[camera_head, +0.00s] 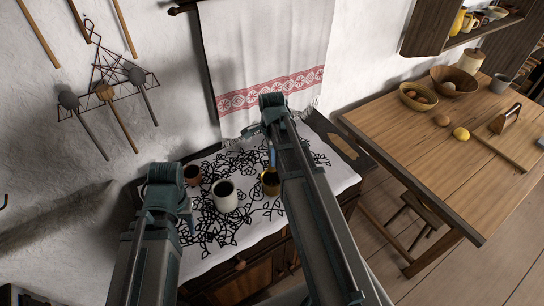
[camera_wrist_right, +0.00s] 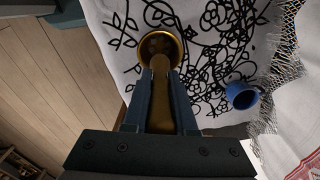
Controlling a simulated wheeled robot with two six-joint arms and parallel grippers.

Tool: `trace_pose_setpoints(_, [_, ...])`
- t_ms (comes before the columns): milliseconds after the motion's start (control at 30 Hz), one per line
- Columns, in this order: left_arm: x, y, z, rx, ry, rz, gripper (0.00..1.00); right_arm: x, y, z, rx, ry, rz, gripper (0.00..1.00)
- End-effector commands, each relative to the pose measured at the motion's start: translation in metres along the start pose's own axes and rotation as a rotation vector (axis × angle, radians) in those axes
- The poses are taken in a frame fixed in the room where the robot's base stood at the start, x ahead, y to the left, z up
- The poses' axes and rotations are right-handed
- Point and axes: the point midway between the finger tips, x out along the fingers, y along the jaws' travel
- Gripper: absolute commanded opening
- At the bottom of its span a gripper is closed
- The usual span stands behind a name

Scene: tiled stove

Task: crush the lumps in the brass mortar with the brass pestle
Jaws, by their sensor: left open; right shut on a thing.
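The brass mortar (camera_head: 270,186) stands on the patterned white cloth, partly hidden by my right arm in the head view. In the right wrist view its round rim (camera_wrist_right: 177,52) shows, with brownish lumps (camera_wrist_right: 156,42) inside. My right gripper (camera_wrist_right: 161,100) is shut on the brass pestle (camera_wrist_right: 160,88), which points toward the mortar's mouth. Its far end overlaps the near rim, and I cannot tell whether it touches the lumps. In the head view my left gripper (camera_head: 187,222) is left of the white pot, open, with its fingers mostly hidden.
A white pot (camera_head: 225,196) and a brown cup (camera_head: 192,175) stand left of the mortar on the cloth (camera_head: 318,160). A blue cup (camera_wrist_right: 242,96) shows in the right wrist view. A wooden table (camera_head: 430,160) with bowls is at right. A towel (camera_head: 265,50) hangs behind.

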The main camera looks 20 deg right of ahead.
Motion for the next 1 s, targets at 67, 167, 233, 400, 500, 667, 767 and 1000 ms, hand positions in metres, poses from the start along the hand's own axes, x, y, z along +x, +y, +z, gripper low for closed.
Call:
trace_pose_setpoints(67, [0.004,0.000,0.000,0.001,0.000,0.000,0.50,0.004,0.000,0.000,0.000,0.000,0.000,0.00])
trace_pose_setpoints(167, [0.009,0.001,-0.001,0.002,0.000,0.000,0.50,0.009,0.000,0.000,-0.001,0.000,0.000,0.00])
trace_pose_setpoints(233, [0.014,0.001,-0.001,0.003,0.000,-0.001,0.50,0.014,0.000,0.000,-0.001,0.000,0.000,0.00])
trace_pose_setpoints(400, [0.026,0.002,-0.002,0.006,0.000,-0.001,0.50,0.027,0.000,0.000,-0.001,0.000,0.000,0.00])
trace_pose_setpoints(500, [0.034,0.003,-0.002,0.007,0.000,-0.001,0.50,0.034,0.000,0.000,-0.001,0.000,0.000,0.00])
trace_pose_setpoints(667, [0.046,0.004,-0.003,0.009,0.000,-0.002,0.50,0.046,0.000,0.000,-0.001,0.000,0.000,0.00])
trace_pose_setpoints(767, [0.054,0.005,-0.003,0.009,0.000,-0.002,0.50,0.054,0.000,0.000,-0.001,0.000,0.000,0.00])
trace_pose_setpoints(1000, [0.071,0.006,-0.004,0.008,0.000,-0.002,0.50,0.071,0.000,0.000,-0.001,0.000,0.000,0.00])
